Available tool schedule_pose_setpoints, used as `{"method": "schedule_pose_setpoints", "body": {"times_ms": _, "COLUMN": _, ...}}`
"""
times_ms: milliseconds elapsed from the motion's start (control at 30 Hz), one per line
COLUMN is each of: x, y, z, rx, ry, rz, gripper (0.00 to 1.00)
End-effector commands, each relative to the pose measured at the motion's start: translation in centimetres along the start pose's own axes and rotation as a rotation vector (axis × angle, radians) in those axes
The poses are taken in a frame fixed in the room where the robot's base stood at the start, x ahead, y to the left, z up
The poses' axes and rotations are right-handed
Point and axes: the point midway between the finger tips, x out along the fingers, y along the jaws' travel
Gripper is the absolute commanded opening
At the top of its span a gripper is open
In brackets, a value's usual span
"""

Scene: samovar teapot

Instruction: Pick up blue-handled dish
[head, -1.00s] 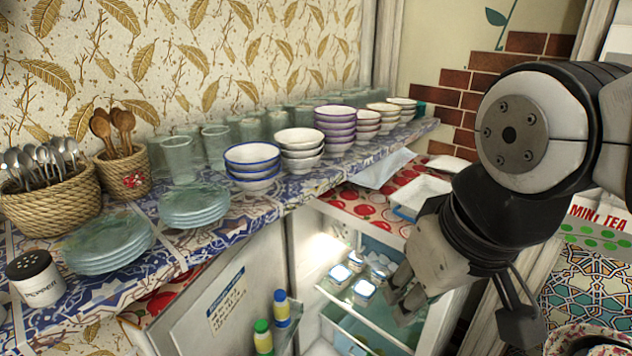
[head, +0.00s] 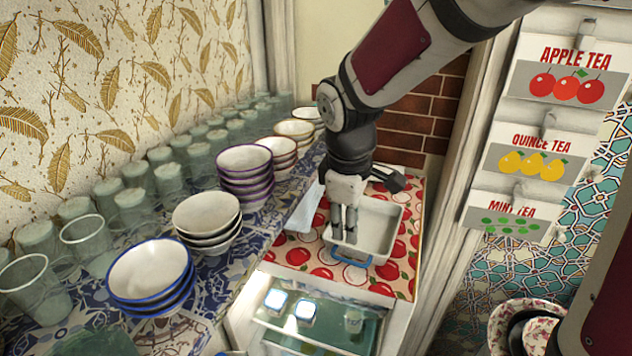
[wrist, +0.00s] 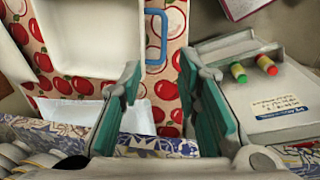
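The blue-handled dish (head: 378,222) is a white rectangular tray on a red apple-patterned cloth. Its blue handle (head: 350,257) is on the near edge. My gripper (head: 344,237) points down in front of the dish in the head view, with its fingertips near the handle side. In the wrist view, my gripper (wrist: 160,75) has its two teal-padded fingers apart with nothing between them. The dish (wrist: 85,40) lies beyond the left finger, and the blue handle (wrist: 157,38) shows upright just ahead of the gap. I cannot tell the exact height above the dish.
A white folded paper or cloth (head: 305,207) lies left of the dish. Stacked bowls (head: 150,275) and glasses line the patterned shelf at left. White containers (head: 277,299) stand below in the fridge. A brick wall (head: 440,100) is behind, tea bags hang right.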

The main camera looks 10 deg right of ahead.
Motion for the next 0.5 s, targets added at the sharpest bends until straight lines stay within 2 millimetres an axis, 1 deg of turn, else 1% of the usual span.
{"method": "schedule_pose_setpoints", "body": {"times_ms": 33, "x": 1.2, "y": -0.1, "z": 0.1, "rx": 0.001, "ry": -0.003, "rz": -0.005, "gripper": 0.31}}
{"method": "schedule_pose_setpoints", "body": {"times_ms": 200, "x": 4.3, "y": -0.1, "z": 0.1, "rx": 0.001, "ry": -0.002, "rz": -0.003, "gripper": 0.31}}
{"method": "schedule_pose_setpoints", "body": {"times_ms": 300, "x": 5.5, "y": 0.0, "z": 0.1, "rx": 0.003, "ry": -0.002, "rz": -0.002, "gripper": 0.31}}
{"method": "schedule_pose_setpoints", "body": {"times_ms": 500, "x": 6.6, "y": -0.1, "z": 0.2, "rx": 0.003, "ry": -0.001, "rz": -0.002, "gripper": 0.31}}
